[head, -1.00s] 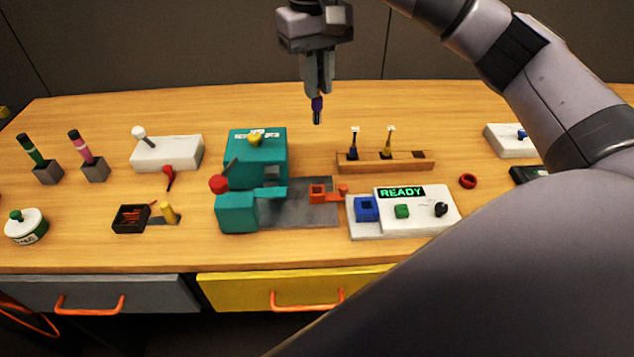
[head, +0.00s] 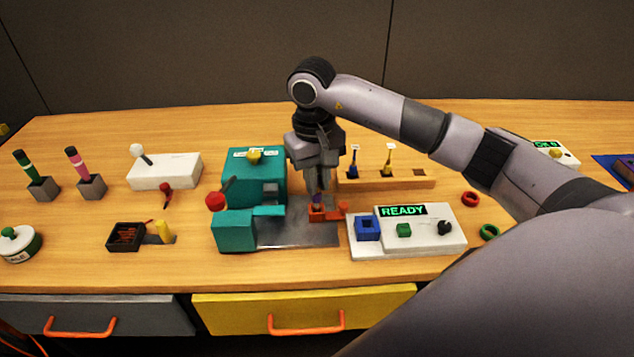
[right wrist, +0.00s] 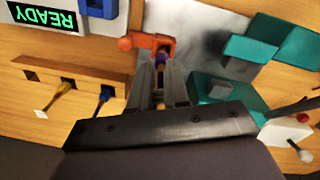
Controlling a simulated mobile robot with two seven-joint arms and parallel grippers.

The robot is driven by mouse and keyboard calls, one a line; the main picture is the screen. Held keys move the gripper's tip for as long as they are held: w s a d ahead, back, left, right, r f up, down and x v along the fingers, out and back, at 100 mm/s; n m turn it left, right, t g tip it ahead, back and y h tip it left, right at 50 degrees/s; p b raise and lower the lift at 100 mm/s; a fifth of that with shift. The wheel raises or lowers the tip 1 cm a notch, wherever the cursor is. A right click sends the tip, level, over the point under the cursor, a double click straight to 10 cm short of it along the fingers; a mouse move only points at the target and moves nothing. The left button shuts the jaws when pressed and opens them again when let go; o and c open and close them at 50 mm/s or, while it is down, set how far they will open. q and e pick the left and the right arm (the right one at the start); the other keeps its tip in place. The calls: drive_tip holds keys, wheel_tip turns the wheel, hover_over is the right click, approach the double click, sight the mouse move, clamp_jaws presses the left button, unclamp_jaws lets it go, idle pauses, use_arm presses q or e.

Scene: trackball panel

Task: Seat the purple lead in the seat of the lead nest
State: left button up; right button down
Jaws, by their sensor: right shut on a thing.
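The purple lead (head: 317,198) is held upright between the fingers of my right gripper (head: 319,190). In the right wrist view its purple part (right wrist: 161,58) shows at the fingertips (right wrist: 165,72). The lead nest, taken to be the orange holder (head: 329,214), stands on the grey plate beside the teal machine; it also shows in the right wrist view (right wrist: 140,42). The lead is at the nest's square opening, and its lower end is hidden there. I cannot tell how deep it sits. My left gripper is out of view.
The teal machine (head: 237,232) with its red-knobbed lever is close on the left. A wooden rack (head: 400,182) with a blue and a yellow tool stands behind right. The white READY panel (head: 440,235) with a blue socket (head: 367,228) is close on the right.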

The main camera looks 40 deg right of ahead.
drive_tip(key=shift+f, duration=0.65)
drive_tip(key=shift+f, duration=0.25)
drive_tip(key=c, duration=1.1)
unclamp_jaws()
drive_tip(key=shift+r, duration=0.1)
